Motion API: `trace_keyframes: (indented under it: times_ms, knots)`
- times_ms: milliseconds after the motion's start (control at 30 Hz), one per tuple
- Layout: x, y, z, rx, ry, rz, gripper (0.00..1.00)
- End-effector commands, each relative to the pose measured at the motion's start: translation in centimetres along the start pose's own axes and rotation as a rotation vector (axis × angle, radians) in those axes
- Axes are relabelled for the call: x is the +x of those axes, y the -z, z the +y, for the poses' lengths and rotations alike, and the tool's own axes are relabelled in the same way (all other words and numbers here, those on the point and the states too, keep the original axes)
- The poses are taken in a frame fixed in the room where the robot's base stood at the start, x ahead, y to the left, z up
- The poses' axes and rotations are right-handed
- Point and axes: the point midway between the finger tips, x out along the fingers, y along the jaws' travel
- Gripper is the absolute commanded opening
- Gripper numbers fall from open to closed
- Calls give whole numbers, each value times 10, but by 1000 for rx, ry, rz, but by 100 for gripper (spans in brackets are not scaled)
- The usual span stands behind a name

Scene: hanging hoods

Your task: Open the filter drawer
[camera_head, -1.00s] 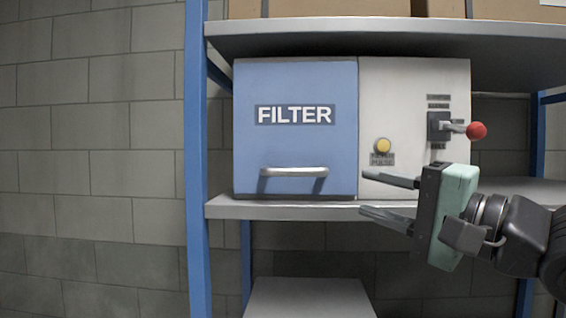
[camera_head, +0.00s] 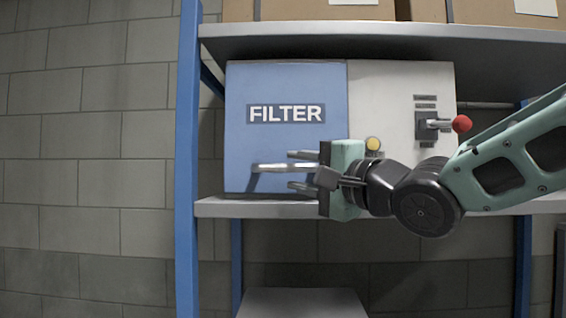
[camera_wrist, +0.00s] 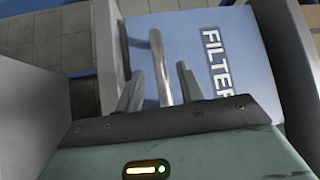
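The filter drawer (camera_head: 285,85) is a blue front marked FILTER on the left half of a unit on the shelf; it looks shut. Its silver bar handle (camera_head: 268,167) runs level across the lower front. It also shows in the wrist view (camera_wrist: 160,65). My gripper (camera_head: 290,170) lies at the right end of the handle, pointing left. Its fingers are open, one above and one below the bar in the head view. In the wrist view the bar passes between the two fingertips (camera_wrist: 160,85), with a gap visible on at least one side.
The unit's white right half (camera_head: 385,95) carries a yellow button (camera_head: 373,144) and a lever with a red knob (camera_head: 461,124). A blue shelf post (camera_head: 187,160) stands left of the drawer. Boxes (camera_head: 330,10) sit on the shelf above.

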Motion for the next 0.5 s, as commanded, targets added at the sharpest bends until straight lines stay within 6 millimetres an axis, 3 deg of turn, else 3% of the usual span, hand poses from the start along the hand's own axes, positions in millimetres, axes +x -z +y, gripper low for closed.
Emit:
trace_keyframes:
  times_ms: [200,500]
  knots:
    - [33,0,-2,1,-1,-1,38]
    - [45,0,0,-1,0,0,38]
